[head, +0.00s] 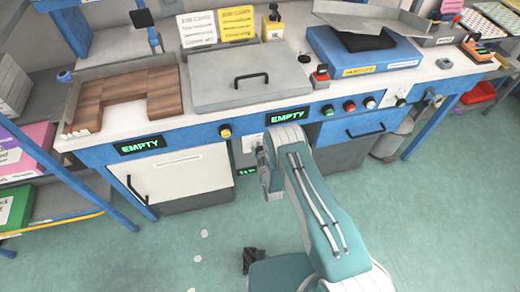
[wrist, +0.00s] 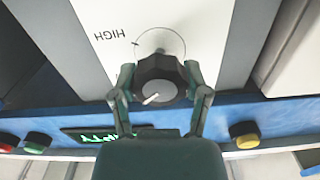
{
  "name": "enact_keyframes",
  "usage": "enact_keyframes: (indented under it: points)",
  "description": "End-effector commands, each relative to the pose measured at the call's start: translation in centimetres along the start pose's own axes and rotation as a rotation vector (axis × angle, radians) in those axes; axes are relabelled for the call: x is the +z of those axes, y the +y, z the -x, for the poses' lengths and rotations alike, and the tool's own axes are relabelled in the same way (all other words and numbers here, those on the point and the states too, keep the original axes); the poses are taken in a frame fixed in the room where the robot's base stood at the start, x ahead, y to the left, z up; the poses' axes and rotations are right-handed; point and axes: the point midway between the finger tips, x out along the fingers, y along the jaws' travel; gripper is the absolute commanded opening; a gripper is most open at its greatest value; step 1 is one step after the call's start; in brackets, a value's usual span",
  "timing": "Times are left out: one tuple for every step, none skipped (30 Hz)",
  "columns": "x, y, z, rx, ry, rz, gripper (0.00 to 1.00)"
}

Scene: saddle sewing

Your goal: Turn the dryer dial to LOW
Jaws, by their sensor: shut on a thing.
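The dryer dial (wrist: 165,72) is a dark knob with a grey centre on a white panel, in the middle of the wrist view. Its white pointer mark is toward the lower left of the picture. The word HIGH (wrist: 109,35) reads upside down at the upper left, beside a thin arc around the knob. No LOW label can be made out. My gripper (wrist: 159,77) is shut on the dial, one finger on each side. In the head view my arm hides the dial.
The dial is under the blue front edge of the bench. A yellow button (head: 225,131) and two green EMPTY displays, left (head: 140,145) and right (head: 286,116), are close by. A white cabinet door (head: 180,172) is to the left.

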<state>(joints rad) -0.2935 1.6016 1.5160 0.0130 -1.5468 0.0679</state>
Motion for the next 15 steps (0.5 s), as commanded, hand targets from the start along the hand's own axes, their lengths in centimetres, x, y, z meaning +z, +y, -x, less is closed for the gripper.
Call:
enact_keyframes:
  points:
    - [0.1,-0.09,-0.02,-0.003,-0.004,-0.03,0.13]
    - [0.1,-0.08,-0.02,-0.003,-0.004,-0.048,0.13]
    - [0.1,-0.07,-0.02,-0.003,-0.004,-0.071,0.13]
    - [0.1,-0.06,-0.02,-0.003,-0.004,-0.085,0.13]
    - [0.1,-0.05,-0.02,-0.002,-0.004,-0.1,0.13]
    - [0.1,-0.04,-0.02,-0.002,-0.004,-0.117,0.13]
    - [0.1,-0.03,-0.02,-0.002,-0.004,-0.129,0.13]
    - [0.1,-0.03,-0.02,-0.002,-0.004,-0.139,0.13]
    - [0.1,-0.02,-0.03,-0.002,-0.004,-0.151,0.13]
    - [0.1,-0.01,-0.03,-0.002,-0.004,-0.16,0.13]
    - [0.1,-0.01,-0.03,-0.002,-0.004,-0.167,0.13]
    - [0.1,0.0,-0.03,-0.002,-0.004,-0.174,0.13]
    - [0.1,0.0,-0.03,-0.002,-0.004,-0.179,0.13]
    - [0.1,0.01,-0.03,-0.002,-0.004,-0.184,0.13]
    - [0.1,0.01,-0.03,-0.001,-0.003,-0.189,0.13]
